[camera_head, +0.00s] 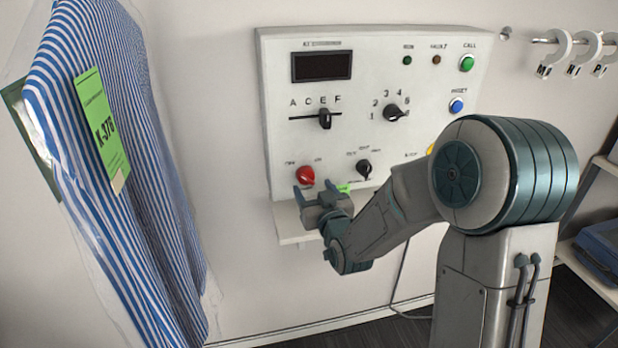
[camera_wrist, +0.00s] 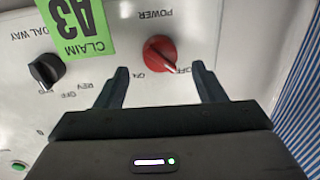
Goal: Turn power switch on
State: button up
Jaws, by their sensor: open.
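The power switch is a red rotary knob (camera_head: 305,175) at the lower left of the white control panel (camera_head: 285,140). In the wrist view the red knob (camera_wrist: 160,52) appears upside down under the word POWER, with ON and OFF labels beside it. Its pointer mark seems to lean toward the OFF label. My gripper (camera_head: 317,191) is just below and in front of the knob. In the wrist view my gripper's two fingers (camera_wrist: 160,72) are spread apart, with the knob beyond and between their tips. No contact with the knob shows.
A black mode knob (camera_head: 364,167) is right of the switch; a green claim tag (camera_wrist: 75,22) lies near it. A shelf (camera_head: 290,228) juts out below the panel. A bagged striped garment (camera_head: 120,150) hangs at left. A slider (camera_head: 325,119) and dial (camera_head: 393,113) are above.

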aim_at(309, 181)
jog(key=shift+p+x, duration=0.35)
jog(key=shift+x, duration=1.65)
jog(key=c, duration=1)
jog(key=shift+o, duration=0.2)
